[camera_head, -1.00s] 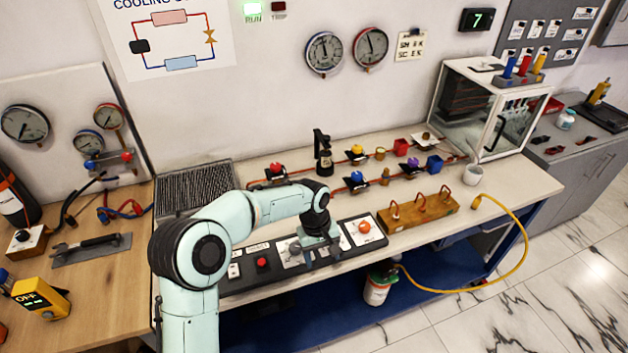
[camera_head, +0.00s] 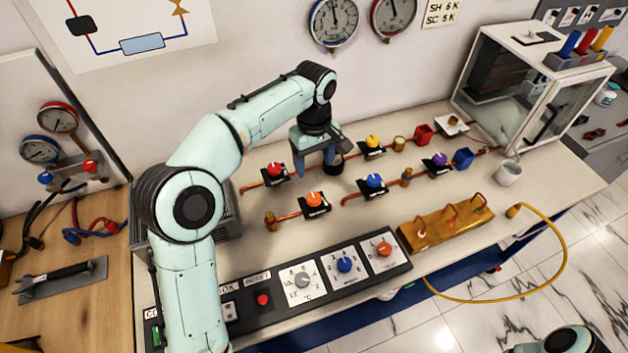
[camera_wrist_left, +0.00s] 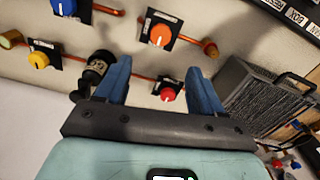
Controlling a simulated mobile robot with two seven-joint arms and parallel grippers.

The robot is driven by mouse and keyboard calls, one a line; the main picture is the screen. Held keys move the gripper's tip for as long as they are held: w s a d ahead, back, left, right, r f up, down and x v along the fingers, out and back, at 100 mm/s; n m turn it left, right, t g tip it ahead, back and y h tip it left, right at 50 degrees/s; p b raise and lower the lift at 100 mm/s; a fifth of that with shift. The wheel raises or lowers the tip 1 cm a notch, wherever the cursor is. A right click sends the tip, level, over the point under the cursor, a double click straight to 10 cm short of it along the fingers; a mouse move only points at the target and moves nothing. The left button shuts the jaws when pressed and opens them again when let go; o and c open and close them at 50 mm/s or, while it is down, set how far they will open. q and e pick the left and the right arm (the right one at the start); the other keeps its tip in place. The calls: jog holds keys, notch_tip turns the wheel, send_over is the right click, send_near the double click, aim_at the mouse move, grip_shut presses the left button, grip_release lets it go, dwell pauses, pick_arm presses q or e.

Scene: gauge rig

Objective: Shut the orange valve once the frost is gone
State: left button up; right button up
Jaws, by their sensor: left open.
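The orange valve (camera_head: 314,199) is a round orange knob on a black plate on a copper pipe, on the bench top. It also shows in the wrist view (camera_wrist_left: 160,34), beyond my fingertips. My left gripper (camera_head: 315,162) is open, pointing down, behind the orange valve and apart from it. Its blue fingers (camera_wrist_left: 158,68) show empty in the wrist view, with a red valve (camera_wrist_left: 168,93) between and below them. In the glass case (camera_head: 515,112) a pale patch shows low down; I cannot tell whether it is frost. My right gripper is out of view.
Red (camera_head: 274,170), yellow (camera_head: 372,142), blue (camera_head: 374,181) and purple (camera_head: 440,160) valves stand close by. A control panel (camera_head: 290,290) with knobs and a brass block (camera_head: 445,228) lie at the front.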

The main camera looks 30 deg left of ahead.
aim_at(314, 198)
pick_arm(q)
jog(key=f+b, duration=0.1)
jog(key=f, duration=0.5)
jog(key=f+b, duration=0.1)
jog(key=f, duration=0.5)
jog(key=shift+s+d, duration=0.1)
jog(key=shift+s, duration=0.1)
jog(key=shift+f, duration=0.6)
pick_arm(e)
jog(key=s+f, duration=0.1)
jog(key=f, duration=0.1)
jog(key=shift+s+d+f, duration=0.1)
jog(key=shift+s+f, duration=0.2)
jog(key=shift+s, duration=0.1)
pick_arm(q)
jog(key=c, duration=1.1)
